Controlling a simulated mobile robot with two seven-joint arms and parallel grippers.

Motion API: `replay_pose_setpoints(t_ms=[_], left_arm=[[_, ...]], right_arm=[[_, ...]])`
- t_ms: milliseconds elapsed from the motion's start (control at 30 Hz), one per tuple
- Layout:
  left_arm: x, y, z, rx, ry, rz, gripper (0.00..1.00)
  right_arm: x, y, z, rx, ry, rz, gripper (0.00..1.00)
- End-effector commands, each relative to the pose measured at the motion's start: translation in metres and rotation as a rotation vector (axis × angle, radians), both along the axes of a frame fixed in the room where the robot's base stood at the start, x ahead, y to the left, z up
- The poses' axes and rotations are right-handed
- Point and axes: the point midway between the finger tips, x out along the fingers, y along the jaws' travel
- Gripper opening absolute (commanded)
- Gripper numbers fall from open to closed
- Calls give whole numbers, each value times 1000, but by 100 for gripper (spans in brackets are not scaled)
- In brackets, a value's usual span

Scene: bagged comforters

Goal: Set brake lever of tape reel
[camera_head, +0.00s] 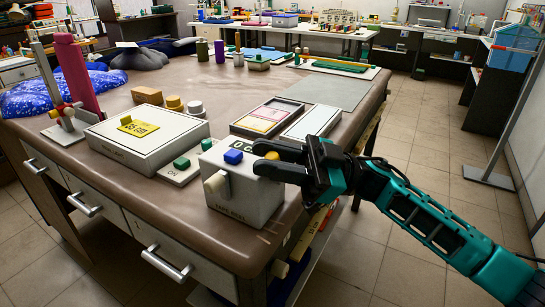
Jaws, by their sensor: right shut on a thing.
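The tape reel (250,203) is a pale grey box with faint lettering on its front, standing at the near right corner of the brown table. A blue block (233,157) sits on its top, and a cream knob (215,184) sticks out at its left side. My right gripper (266,157) reaches in from the right over the top of the box. Its dark fingers are shut on a small yellow piece (272,156), apparently the brake lever. The fingers hide most of it and how it joins the box. My left gripper is out of view.
A white box with a yellow label (139,126) and a plate with green switches (182,168) lie left of the reel. Shallow trays (267,117) lie behind it. A pink upright (77,72) stands at the far left. The grey mat (330,90) is clear.

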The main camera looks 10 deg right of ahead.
Motion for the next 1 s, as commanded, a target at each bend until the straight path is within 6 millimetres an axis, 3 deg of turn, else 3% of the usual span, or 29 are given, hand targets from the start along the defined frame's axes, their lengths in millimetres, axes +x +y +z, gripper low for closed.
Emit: replay_pose_setpoints(t_ms=[233, 467, 500, 700, 1000], left_arm=[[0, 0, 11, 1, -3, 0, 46], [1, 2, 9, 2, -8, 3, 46], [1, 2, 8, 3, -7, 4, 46], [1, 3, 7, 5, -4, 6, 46], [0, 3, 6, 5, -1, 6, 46]], right_arm=[[-4, 3, 1, -67, -89, 1, 0], [-4, 3, -3, -73, -101, 0, 0], [-4, 3, -3, -73, -101, 0, 29], [-4, 3, -3, -73, -101, 0, 48], [-3, 0, -4, -74, -99, -1, 48]])
